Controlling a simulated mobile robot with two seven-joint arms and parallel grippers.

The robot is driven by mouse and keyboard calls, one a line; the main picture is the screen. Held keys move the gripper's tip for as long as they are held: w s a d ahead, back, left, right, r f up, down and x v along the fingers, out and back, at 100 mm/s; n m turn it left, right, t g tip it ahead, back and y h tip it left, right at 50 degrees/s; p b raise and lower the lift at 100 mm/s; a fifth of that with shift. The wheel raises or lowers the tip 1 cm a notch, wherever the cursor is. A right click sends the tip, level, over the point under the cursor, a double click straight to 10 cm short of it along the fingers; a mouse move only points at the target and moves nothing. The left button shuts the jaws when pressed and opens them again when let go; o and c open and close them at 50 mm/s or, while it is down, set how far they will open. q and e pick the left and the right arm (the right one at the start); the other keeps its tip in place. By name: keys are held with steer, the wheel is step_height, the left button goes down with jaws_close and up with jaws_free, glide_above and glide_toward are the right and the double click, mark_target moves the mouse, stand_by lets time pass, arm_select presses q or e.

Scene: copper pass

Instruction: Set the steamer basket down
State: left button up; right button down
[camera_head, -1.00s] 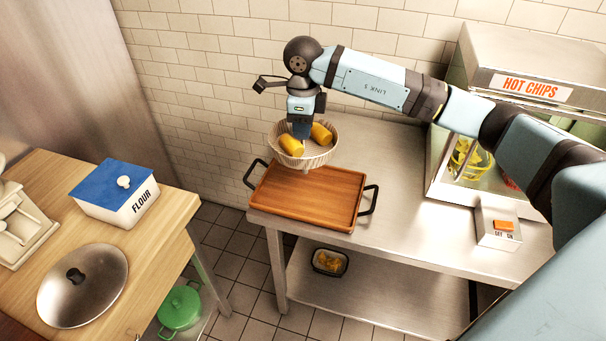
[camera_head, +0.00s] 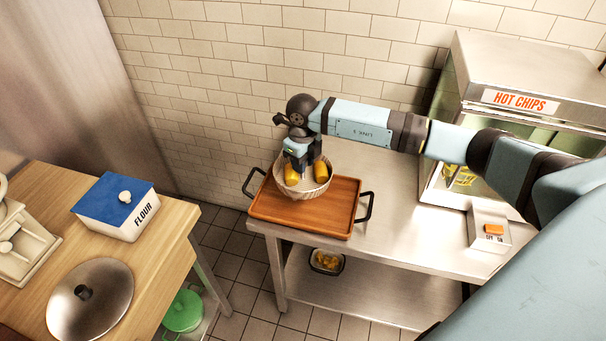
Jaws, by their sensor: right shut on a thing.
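The steamer basket (camera_head: 309,190) is a round, pale, ribbed basket with yellow-orange pieces (camera_head: 319,171) in it. It is at the wooden tray (camera_head: 338,217), over the tray's back left part. Whether its base touches the tray is hard to tell. My right gripper (camera_head: 299,168) points down into the basket and is shut on it. The fingertips are partly hidden by the gripper body. The tray has dark handles and lies on the steel table. My left gripper is not in view.
The hot chips cabinet (camera_head: 520,70) and a switch box (camera_head: 489,231) stand at the right of the steel table (camera_head: 395,235). A wooden counter at left holds a flour box (camera_head: 115,206) and a metal lid (camera_head: 90,300). A small dish (camera_head: 327,262) sits on the lower shelf.

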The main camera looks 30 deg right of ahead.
mark_target(303, 178)
step_height(303, 178, down, 6)
steer(key=shift+r+p, duration=0.2)
steer(key=shift+p, duration=0.3)
steer(key=shift+f, duration=0.2)
steer(key=shift+f, duration=0.1)
steer(key=c, duration=0.9)
jaws_free()
